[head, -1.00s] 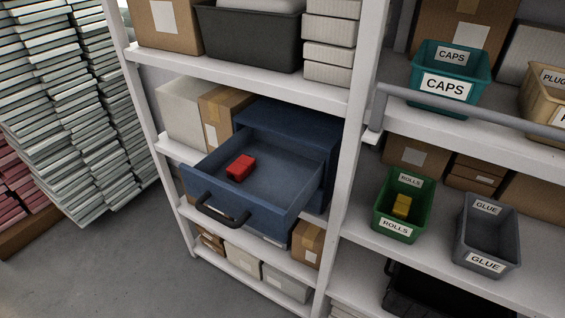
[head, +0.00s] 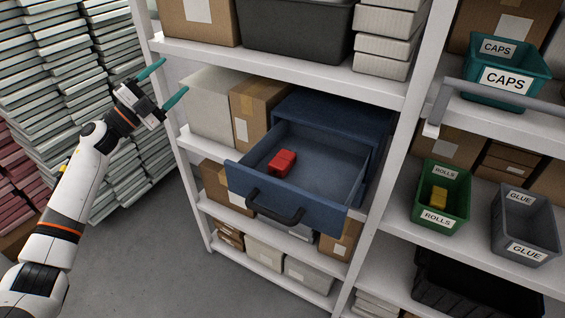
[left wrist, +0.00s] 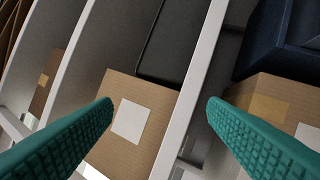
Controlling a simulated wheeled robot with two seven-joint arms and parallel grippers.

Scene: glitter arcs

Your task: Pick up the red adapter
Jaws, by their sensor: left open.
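The red adapter (head: 282,163) lies in the open blue drawer (head: 335,211), towards its left side. The drawer is pulled out of a dark blue cabinet (head: 335,113) on the shelf. My left gripper (head: 164,84) is open and empty, up and to the left of the drawer, in front of the shelf's left upright. In the left wrist view its two green fingers (left wrist: 160,108) are spread wide with nothing between them; cardboard boxes and shelf boards show beyond. The adapter does not show in the left wrist view. My right gripper is not in view.
Cardboard boxes (head: 257,108) stand left of the cabinet. A white shelf board (head: 280,72) runs above the drawer, and an upright (head: 392,175) stands at its right. A green ROLLS bin (head: 436,212), a GLUE bin (head: 512,248) and a teal CAPS bin (head: 507,88) are farther right.

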